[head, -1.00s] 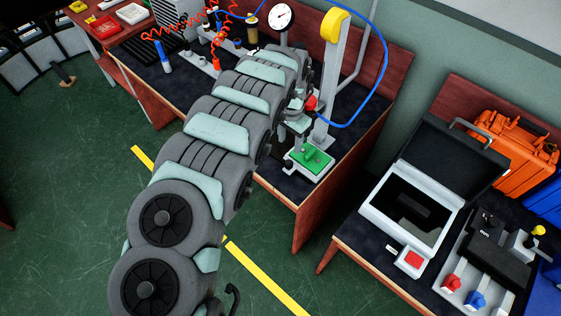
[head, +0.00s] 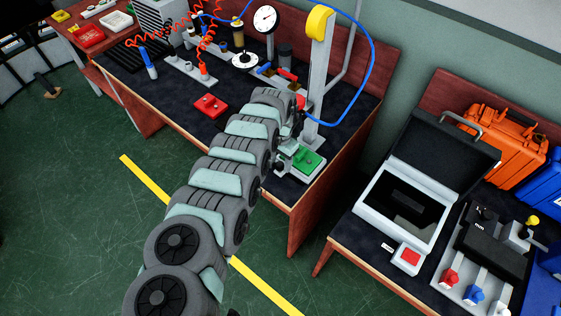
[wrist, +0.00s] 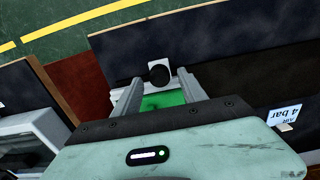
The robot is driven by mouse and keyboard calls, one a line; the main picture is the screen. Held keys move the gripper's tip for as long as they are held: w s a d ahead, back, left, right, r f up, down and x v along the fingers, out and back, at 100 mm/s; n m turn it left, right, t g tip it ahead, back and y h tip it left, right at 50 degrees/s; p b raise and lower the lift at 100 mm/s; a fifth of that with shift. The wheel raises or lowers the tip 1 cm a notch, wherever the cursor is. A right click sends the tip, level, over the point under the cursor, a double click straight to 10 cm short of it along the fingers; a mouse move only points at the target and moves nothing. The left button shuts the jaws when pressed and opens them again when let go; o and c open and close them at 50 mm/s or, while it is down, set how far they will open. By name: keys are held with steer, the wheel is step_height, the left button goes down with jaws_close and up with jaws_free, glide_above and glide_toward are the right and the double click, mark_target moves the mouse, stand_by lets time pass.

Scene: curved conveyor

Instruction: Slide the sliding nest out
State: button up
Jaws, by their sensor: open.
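The sliding nest is a green block (head: 308,160) on the light grey base (head: 296,174) of the bench press. It also shows in the wrist view (wrist: 165,100), between my fingers. A black round knob (wrist: 159,74) sits at its front on a light plate; the knob shows small in the head view (head: 279,165). My gripper (wrist: 160,88) is open, one finger on each side of the green block and reaching toward the knob. I cannot tell whether either finger touches. In the head view my arm hides most of the gripper.
The grey press column (head: 319,90) with a yellow top (head: 320,20) and a blue hose stands close behind the nest. A red block (head: 210,106) lies on the dark bench at left. An open grey case (head: 405,205) stands on the right bench. Green floor is free in front.

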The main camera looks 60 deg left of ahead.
steer(key=shift+c, duration=0.3)
jaws_close()
stand_by(0.4)
stand_by(0.8)
